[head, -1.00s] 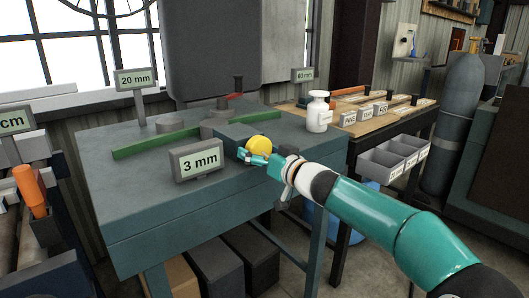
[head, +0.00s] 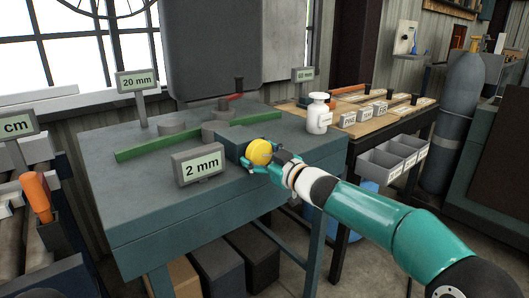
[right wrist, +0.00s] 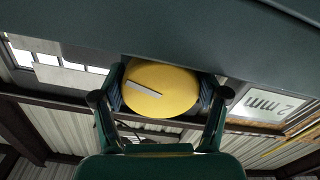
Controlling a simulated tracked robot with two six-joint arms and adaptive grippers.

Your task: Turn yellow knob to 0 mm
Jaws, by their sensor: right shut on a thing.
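The yellow knob (head: 259,152) sits on the front of a dark box on the teal bench (head: 130,215). A display (head: 199,165) beside it reads 2 mm. My right gripper (head: 262,165) is shut on the knob. In the right wrist view the knob (right wrist: 161,88) lies between both fingers of my right gripper (right wrist: 160,90), and a pale slanted mark shows on its face. The display (right wrist: 268,105) shows upside down there. My left gripper is not in view.
A green bar (head: 160,141) and grey cylinders (head: 215,131) lie on the bench top. Signs reading 20 mm (head: 137,80) and 60 mm (head: 303,74) stand behind. A white bottle (head: 319,115) stands right of the knob. An orange handle (head: 37,191) is at far left.

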